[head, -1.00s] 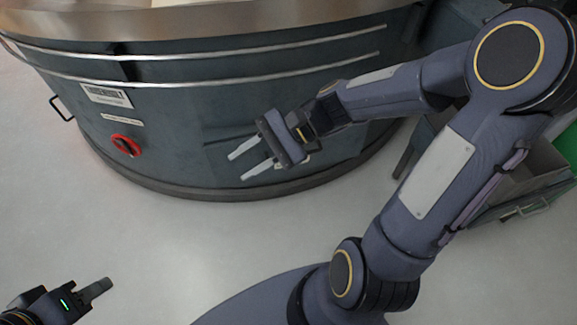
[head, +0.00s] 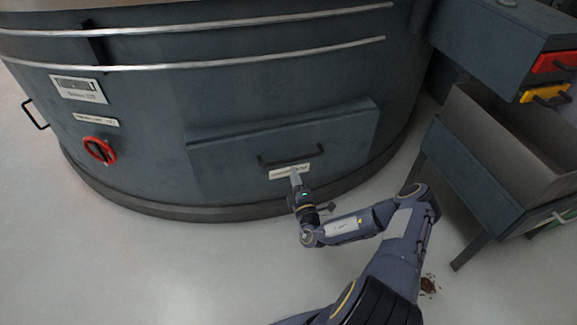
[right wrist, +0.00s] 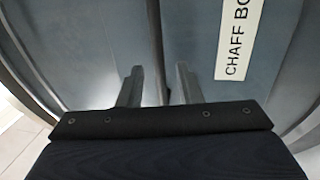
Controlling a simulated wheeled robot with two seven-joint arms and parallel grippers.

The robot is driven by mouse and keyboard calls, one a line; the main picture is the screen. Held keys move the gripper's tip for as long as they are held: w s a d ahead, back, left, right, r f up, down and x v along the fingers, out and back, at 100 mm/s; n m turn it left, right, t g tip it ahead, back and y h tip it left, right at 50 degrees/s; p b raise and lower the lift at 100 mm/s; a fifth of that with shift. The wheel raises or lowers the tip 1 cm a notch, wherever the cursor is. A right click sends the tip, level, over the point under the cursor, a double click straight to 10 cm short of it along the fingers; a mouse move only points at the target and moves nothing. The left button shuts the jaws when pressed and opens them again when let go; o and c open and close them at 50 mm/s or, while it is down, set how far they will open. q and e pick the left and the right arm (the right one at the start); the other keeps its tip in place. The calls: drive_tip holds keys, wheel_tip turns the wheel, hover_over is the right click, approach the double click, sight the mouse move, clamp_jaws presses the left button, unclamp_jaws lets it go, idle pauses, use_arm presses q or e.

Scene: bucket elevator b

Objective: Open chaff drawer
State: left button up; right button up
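The chaff drawer (head: 230,165) is a flat grey-blue front low on the round drum, its upper edge standing proud of the curved wall. Its dark bar handle (head: 291,160) sits above a white label (head: 290,171). In the right wrist view, part of the label (right wrist: 239,40) reads "CHAFF BO". My right gripper (head: 296,176) is at the drawer front, just below the handle. In the right wrist view, the fingers (right wrist: 158,85) are apart, with the dark handle bar (right wrist: 155,40) between them and gaps at both sides. My left gripper is out of view.
A red knob (head: 99,150) and a nameplate (head: 79,90) are on the drum at left.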

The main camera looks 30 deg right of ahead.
sight(288, 159)
drive_tip(key=b+x, duration=0.1)
drive_tip(key=x, duration=0.6)
drive_tip(key=shift+a+r+b, duration=0.1)
drive_tip(key=shift+b, duration=0.25)
clamp_jaws()
